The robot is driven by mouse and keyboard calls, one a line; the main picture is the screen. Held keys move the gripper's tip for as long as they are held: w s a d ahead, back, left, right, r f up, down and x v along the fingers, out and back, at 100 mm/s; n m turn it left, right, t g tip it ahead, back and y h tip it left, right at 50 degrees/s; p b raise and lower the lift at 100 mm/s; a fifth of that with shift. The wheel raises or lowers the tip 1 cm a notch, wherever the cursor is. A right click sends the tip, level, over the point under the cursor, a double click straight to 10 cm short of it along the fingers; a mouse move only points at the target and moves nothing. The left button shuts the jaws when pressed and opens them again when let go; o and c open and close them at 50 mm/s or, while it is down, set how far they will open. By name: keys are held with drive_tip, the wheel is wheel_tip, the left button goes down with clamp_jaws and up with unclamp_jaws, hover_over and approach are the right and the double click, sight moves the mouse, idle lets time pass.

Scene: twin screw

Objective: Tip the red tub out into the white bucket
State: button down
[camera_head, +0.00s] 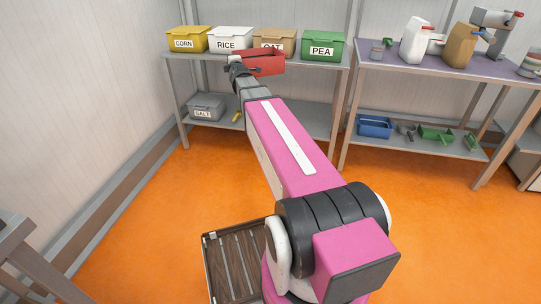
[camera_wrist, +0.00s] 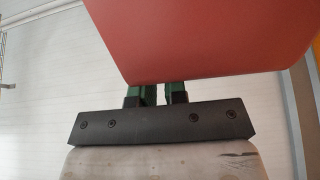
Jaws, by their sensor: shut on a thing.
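The red tub (camera_head: 262,63) is at my gripper (camera_head: 236,66), in front of the row of labelled tubs on the back left shelf. In the wrist view the red tub (camera_wrist: 205,38) fills the upper middle, and my gripper (camera_wrist: 160,93) is shut on its edge. The fingertips are hidden behind the tub. I cannot tell what is inside it, or whether it rests on the shelf or hangs just off it. A white container (camera_head: 417,40) stands on the right table; I cannot tell whether it is the white bucket.
Tubs marked CORN (camera_head: 187,39), RICE (camera_head: 228,40), OAT (camera_head: 275,42) and PEA (camera_head: 323,46) line the upper shelf (camera_head: 205,56). A grey SALT tub (camera_head: 206,107) sits below. Orange floor between is clear.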

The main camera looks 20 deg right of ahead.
drive_tip(key=d+f+m+h, duration=0.15)
drive_tip(key=d+f, duration=0.25)
drive_tip(key=f, duration=0.9)
drive_tip(key=d+f+m+g+h, duration=0.15)
drive_tip(key=d+f, duration=0.25)
drive_tip(key=f, duration=0.9)
drive_tip(key=d+f+m+h, duration=0.1)
drive_tip(key=d+f+h, duration=0.25)
drive_tip(key=f, duration=1.05)
drive_tip(key=s+d+f+m+h, duration=0.1)
drive_tip(key=s+d+f, duration=0.1)
drive_tip(key=f, duration=0.5)
drive_tip(key=s+d+f+m+h, duration=0.1)
drive_tip(key=s+d+f, duration=0.2)
drive_tip(key=f, duration=0.3)
drive_tip(key=s+d+r+m, duration=0.1)
drive_tip(key=d+r+m, duration=0.1)
drive_tip(key=r, duration=0.5)
drive_tip(key=s+d+r+m+g, duration=0.1)
drive_tip(key=d+r+m, duration=0.1)
drive_tip(key=r+m, duration=0.3)
drive_tip(key=shift+d+r+y, duration=0.15)
drive_tip(key=shift+r+y, duration=0.2)
drive_tip(key=shift+r, duration=1.4)
drive_tip(key=shift+d+r, duration=0.1)
